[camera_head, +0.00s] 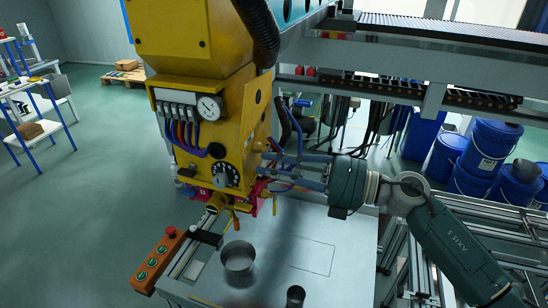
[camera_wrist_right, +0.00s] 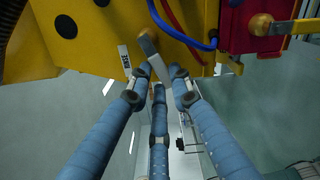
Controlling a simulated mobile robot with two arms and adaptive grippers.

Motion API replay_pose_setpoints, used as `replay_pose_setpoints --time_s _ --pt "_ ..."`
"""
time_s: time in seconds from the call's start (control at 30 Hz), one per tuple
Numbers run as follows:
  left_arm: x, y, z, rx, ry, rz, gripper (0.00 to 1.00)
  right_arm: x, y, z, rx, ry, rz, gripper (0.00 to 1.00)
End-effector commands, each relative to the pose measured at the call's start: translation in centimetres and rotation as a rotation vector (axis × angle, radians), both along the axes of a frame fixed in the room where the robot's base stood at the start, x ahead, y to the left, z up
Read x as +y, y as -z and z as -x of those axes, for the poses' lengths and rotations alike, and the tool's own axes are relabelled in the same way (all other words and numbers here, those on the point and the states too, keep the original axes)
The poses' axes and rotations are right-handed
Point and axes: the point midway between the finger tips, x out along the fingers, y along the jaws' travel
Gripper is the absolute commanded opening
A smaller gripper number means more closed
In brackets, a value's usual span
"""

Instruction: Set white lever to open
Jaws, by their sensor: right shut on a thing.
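The white lever (camera_wrist_right: 151,50) shows in the right wrist view as a pale, slanted handle on the lower edge of the yellow machine. A small white label (camera_wrist_right: 124,59) with dark lettering, too small to read surely, is beside it. My right gripper (camera_wrist_right: 159,76) has its blue fingers closed around the lever's lower end. In the head view my right gripper (camera_head: 272,166) reaches in from the right to the side of the yellow machine (camera_head: 205,100). The lever is hidden there behind the fingers and hoses. My left gripper is not seen.
Blue hoses (camera_head: 291,140) hang close to my right gripper. A red block (camera_wrist_right: 250,25) with a brass-hubbed lever (camera_wrist_right: 285,26) is to the right in the wrist view. Below are a metal table (camera_head: 320,285), a metal cup (camera_head: 238,257) and an orange button box (camera_head: 157,262).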

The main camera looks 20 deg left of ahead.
Motion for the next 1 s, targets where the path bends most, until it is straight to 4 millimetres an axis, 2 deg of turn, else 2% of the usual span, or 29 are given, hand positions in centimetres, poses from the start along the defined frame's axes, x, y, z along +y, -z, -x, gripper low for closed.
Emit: replay_pose_setpoints --time_s 0.03,0.1,0.4,0.7,1.0 --pt "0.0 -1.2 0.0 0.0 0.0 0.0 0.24 -0.1 -0.9 -0.1 0.043 0.003 -0.004 0.0" --pt "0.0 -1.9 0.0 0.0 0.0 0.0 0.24 0.0 -1.1 0.0 0.101 0.003 -0.005 0.0" --pt "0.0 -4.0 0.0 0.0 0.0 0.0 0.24 -0.1 -1.7 0.0 0.295 0.004 -0.012 0.0" --pt "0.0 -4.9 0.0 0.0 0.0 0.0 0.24 -0.1 -1.9 -0.1 0.382 0.004 -0.017 0.0" --pt "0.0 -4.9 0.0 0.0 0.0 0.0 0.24 -0.1 -1.9 -0.1 0.397 0.004 -0.017 0.0"
